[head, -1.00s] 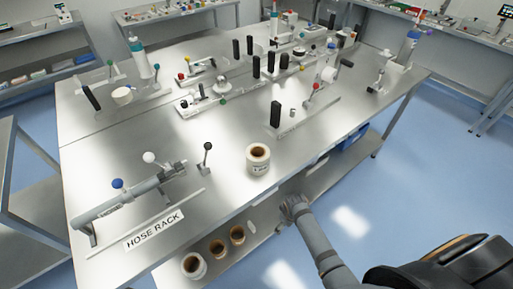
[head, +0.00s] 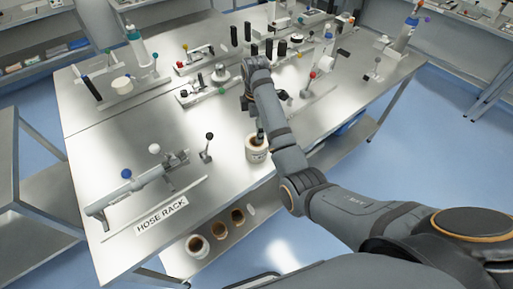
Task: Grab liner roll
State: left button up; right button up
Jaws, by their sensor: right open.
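A white roll with a brown core (head: 256,155) stands upright near the front edge of the steel table; its label is too small to read. My right gripper (head: 260,137) points down at the roll's top, over or in its core. It is open, and my forearm partly hides it, so I cannot tell whether its fingers touch the roll. Other rolls stand on the lower shelf: a white one (head: 197,246) and two brown ones, one in the middle (head: 219,229) and one at the right (head: 237,216). I cannot tell which roll is the liner roll. My left gripper is not in view.
The steel table (head: 125,145) carries a hose rack fixture (head: 140,190) at front left and a black-knobbed lever (head: 207,148) left of the roll. A red-knobbed lever (head: 313,80) and several other fixtures stand further back. Blue floor (head: 420,160) is open at the right.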

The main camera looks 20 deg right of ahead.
jog(key=b, duration=0.6)
send_near(256, 144)
notch_tip(256, 144, down, 2)
jog(key=s, duration=0.3)
jog(key=f, duration=0.1)
jog(key=f+p, duration=0.1)
jog(key=f, duration=0.3)
jog(key=shift+w+a+f, duration=0.1)
jog(key=shift+w+a, duration=0.1)
jog(key=shift+w, duration=0.15)
jog(key=c, duration=1.5)
